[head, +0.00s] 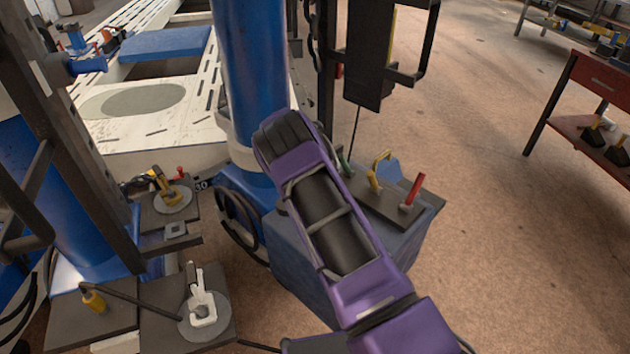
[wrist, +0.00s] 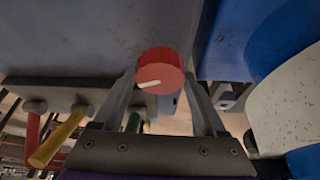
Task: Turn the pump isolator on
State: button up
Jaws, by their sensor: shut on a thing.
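The pump isolator appears to be the red round knob (wrist: 163,62) on a worn blue-grey face in the wrist view. A white pointer mark on it lies nearly level, tilted slightly down toward the left. My gripper (wrist: 164,80) has one finger on each side of the knob and is shut on it. In the head view my purple arm reaches over the blue cabinet (head: 300,250); the gripper and knob are hidden there.
A plate beside the knob carries a red lever (wrist: 32,140), a yellow lever (wrist: 60,138) and a green lever (wrist: 133,122). In the head view a blue column (head: 250,70) and a black handwheel (head: 240,225) stand close left of my arm. Open floor (head: 500,250) lies right.

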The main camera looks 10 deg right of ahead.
jog(key=shift+w+a+m+g, duration=0.1)
jog(key=shift+m+g, duration=0.8)
jog(key=shift+m, duration=1.4)
jog(key=o, duration=1.3)
jog(key=v, duration=0.5)
jog(key=p+v, duration=0.1)
jog(key=v, duration=1.1)
jog(key=shift+a+p, duration=0.35)
jog(key=shift+a, duration=0.05)
